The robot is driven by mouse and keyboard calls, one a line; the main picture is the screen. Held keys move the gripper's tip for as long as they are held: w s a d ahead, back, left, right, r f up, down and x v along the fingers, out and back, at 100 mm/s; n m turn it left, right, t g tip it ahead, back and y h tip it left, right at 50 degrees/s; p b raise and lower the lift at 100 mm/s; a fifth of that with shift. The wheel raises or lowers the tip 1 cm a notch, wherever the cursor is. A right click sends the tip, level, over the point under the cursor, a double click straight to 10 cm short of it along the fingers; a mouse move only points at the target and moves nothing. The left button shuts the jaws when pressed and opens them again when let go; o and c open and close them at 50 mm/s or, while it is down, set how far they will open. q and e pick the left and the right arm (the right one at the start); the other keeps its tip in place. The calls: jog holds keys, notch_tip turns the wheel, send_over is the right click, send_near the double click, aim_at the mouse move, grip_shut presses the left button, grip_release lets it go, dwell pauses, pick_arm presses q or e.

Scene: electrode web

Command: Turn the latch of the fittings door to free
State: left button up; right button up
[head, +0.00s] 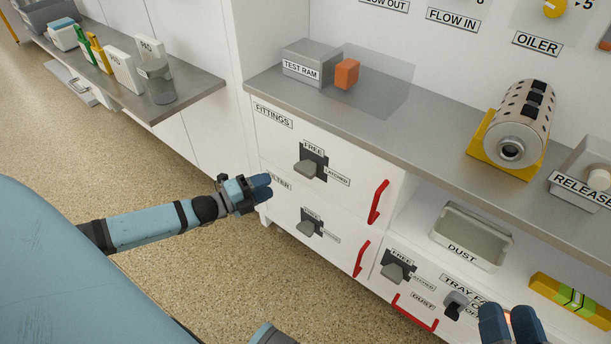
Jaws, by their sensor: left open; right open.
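The white fittings door (275,140) carries the label FITTINGS and a red handle (378,202) at its right side. Its grey latch (306,168) sits on a dark plate, with FREE above it and LATCHED to its right. I cannot clearly tell which label the latch points to. My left gripper (263,186) is open and empty, below and left of the latch and apart from it, hiding part of the FILTER label. My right gripper (510,325) is open at the bottom right, cut off by the picture's edge; nothing shows between its fingers.
The filter door's latch (309,229) and dust door's latch (396,271) sit lower. The grey counter (410,148) juts out above, bearing a test ram box (311,63), an orange block (347,73) and a perforated cylinder (523,125). The floor (245,275) is clear.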

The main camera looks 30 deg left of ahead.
aim_at(301, 173)
pick_arm(q)
jog(key=b+x, duration=0.3)
jog(key=x, duration=0.7)
jog(key=shift+w+d+b, duration=0.1)
jog(key=shift+w+b, duration=0.15)
jog(key=shift+b, duration=0.05)
jog(key=shift+w+d, duration=0.3)
jog(key=shift+w, duration=0.25)
pick_arm(e)
jog(key=shift+n+g, duration=0.6)
jog(key=shift+g, duration=0.2)
jog(key=shift+w+f, duration=0.15)
jog(key=shift+f, duration=1)
jog(key=shift+w+f, duration=0.15)
jog(key=shift+f, duration=1)
pick_arm(q)
jog(key=shift+c, duration=0.4)
grip_shut()
